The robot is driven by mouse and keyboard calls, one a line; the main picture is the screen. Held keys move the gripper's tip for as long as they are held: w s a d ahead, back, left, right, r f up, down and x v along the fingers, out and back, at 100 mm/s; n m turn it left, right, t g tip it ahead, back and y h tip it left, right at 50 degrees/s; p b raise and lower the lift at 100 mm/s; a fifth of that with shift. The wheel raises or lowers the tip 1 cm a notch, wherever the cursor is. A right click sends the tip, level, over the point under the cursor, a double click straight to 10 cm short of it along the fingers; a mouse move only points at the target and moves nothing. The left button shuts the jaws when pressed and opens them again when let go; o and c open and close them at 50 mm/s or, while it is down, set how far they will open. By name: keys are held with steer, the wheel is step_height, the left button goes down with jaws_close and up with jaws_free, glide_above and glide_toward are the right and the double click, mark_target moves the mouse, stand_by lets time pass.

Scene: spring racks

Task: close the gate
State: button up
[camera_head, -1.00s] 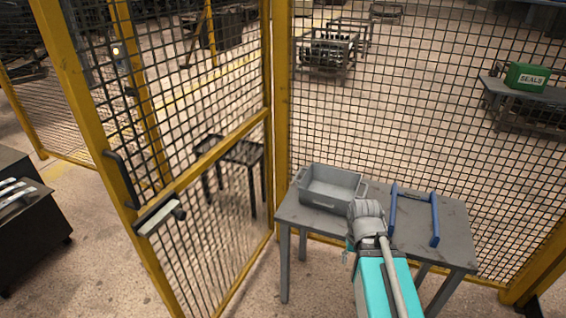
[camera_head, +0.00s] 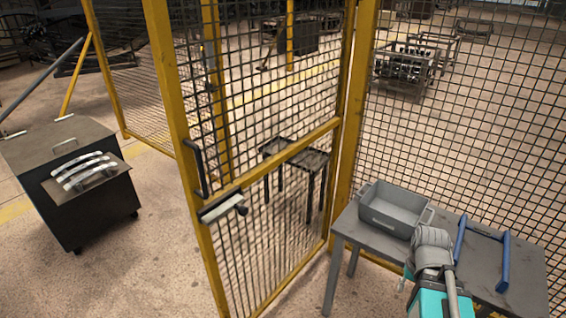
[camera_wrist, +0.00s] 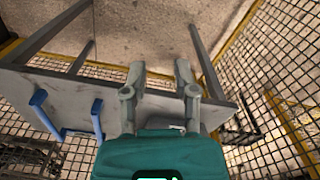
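The gate (camera_head: 265,180) is a yellow-framed black mesh door in the head view. It stands swung open, its free edge toward me, and its far side meets a yellow post (camera_head: 354,130). A black pull handle (camera_head: 196,168) and a grey latch with a lever (camera_head: 223,207) sit on its free edge. My gripper (camera_wrist: 158,70) shows in the wrist view with its two fingers apart and nothing between them. It points down over the grey table, well to the right of the gate's handle. In the head view my arm hides the fingers.
The grey table (camera_head: 350,225) at lower right bears a grey bin (camera_head: 395,210) and a blue-handled frame (camera_head: 503,260). A dark wheeled cabinet (camera_head: 85,215) with silver handles on top stands at left. Floor (camera_head: 160,270) between cabinet and gate is clear.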

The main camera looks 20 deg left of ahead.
steer(key=shift+c, duration=1.1)
steer(key=shift+w+a+f, duration=0.1)
steer(key=shift+a+f, duration=0.05)
steer(key=shift+a, duration=0.1)
jaws_close()
steer(key=w+a+f+t+y+b, duration=0.1)
steer(key=a+y+b, duration=0.2)
steer(key=a, duration=0.5)
steer(key=w+a+f+n+t+y+b, duration=0.1)
steer(key=a+y+b, duration=0.1)
steer(key=a, duration=0.6)
steer(key=w+a+f+t+y+b, duration=0.1)
steer(key=a+y+b, duration=0.2)
steer(key=a, duration=0.5)
steer(key=s+a+r+m+t+y+b, duration=0.1)
steer(key=a+y+b, duration=0.3)
steer(key=a, duration=0.6)
steer(key=s+a+r+m+t+y+b, duration=0.2)
steer(key=a+r+m+y+b, duration=0.1)
steer(key=a, duration=0.8)
steer(key=shift+s+a+r+m+y+b, duration=0.2)
steer(key=shift+s+m+y+b, duration=0.3)
steer(key=shift+y+b, duration=0.6)
steer(key=shift+w, duration=0.1)
